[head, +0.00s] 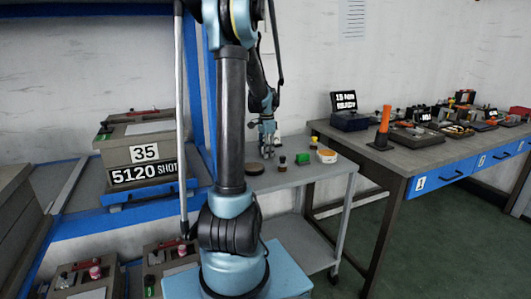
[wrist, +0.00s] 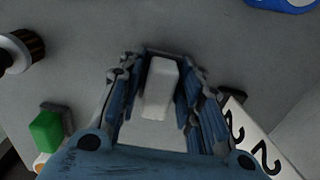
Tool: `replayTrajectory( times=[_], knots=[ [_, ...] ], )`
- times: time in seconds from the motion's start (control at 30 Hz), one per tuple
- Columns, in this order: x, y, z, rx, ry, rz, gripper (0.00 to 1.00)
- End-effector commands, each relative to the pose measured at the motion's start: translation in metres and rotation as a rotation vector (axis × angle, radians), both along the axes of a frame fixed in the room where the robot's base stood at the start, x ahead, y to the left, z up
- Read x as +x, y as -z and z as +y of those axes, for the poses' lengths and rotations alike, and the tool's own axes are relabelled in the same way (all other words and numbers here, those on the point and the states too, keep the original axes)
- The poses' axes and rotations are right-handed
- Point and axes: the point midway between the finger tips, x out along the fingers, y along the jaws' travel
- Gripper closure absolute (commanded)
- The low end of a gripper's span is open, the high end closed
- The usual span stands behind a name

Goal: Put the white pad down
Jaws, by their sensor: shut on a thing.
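The white pad (wrist: 161,84) is a pale block with rounded edges, seen between my fingers in the wrist view. My gripper (wrist: 159,70) is shut on it, with a blue-grey finger along each side. In the head view my gripper (head: 267,147) points down over the back of the grey table (head: 300,176). The pad cannot be made out there. I cannot tell whether its underside touches the table or hangs just above it.
A green block (wrist: 46,131), a dark knob-like piece (wrist: 22,50) and a white card with black figures (wrist: 250,138) lie around my gripper. A brown disc (head: 255,168) and a white-and-orange piece (head: 327,156) are on the table.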

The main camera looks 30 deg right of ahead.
Motion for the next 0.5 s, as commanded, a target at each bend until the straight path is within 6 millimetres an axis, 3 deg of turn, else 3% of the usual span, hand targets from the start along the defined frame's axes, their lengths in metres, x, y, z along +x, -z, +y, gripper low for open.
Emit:
replayTrajectory(
  times=[0.5],
  knots=[
    [-0.0002, 0.0072, 0.0006, 0.0, -0.001, 0.0, 0.9]
  ],
)
